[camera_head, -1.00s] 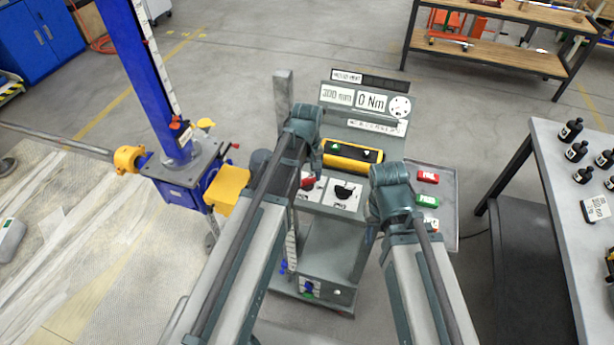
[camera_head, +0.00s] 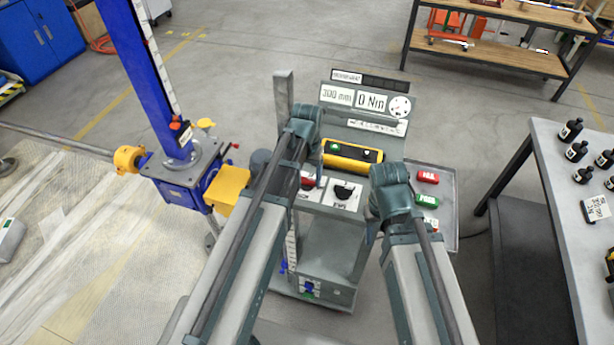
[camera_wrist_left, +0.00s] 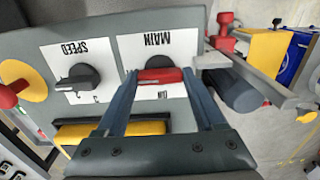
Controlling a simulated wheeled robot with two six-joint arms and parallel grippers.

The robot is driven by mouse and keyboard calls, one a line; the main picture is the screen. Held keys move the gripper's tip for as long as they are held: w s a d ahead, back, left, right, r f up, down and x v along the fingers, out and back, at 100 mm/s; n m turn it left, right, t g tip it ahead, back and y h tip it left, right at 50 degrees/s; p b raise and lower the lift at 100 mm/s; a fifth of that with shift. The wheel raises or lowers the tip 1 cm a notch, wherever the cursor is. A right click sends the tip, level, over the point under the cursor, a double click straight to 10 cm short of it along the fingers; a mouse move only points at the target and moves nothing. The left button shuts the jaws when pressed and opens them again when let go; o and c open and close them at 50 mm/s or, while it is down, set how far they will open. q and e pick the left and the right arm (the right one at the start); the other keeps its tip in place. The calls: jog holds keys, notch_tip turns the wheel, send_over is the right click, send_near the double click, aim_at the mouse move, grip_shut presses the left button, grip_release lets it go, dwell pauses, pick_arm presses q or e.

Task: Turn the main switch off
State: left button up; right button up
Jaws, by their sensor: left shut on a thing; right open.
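The main switch is a red knob (camera_wrist_left: 160,76) on a white plate marked MAIN (camera_wrist_left: 158,47), upside down in the left wrist view. The knob lies crosswise in that view, and part of an ON mark shows beside it. My left gripper (camera_wrist_left: 161,79) is shut on the knob, one finger at each end. In the head view the red knob (camera_head: 308,183) shows just right of my left arm, which hides the left gripper's fingers. My right gripper (camera_head: 371,228) is open beside the console's right side; its fingers are mostly hidden.
The black SPEED knob (camera_wrist_left: 80,77) sits beside the main switch. A yellow lamp bar (camera_head: 352,157) has its green lamp lit.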

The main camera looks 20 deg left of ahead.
aim_at(307, 179)
dwell(0.5)
pick_arm(q)
jog(key=o, duration=1.4)
notch_tip(307, 179, up, 14)
jog(key=p, duration=1.4)
jog(key=shift+f, duration=0.1)
jog(key=shift+f, duration=0.1)
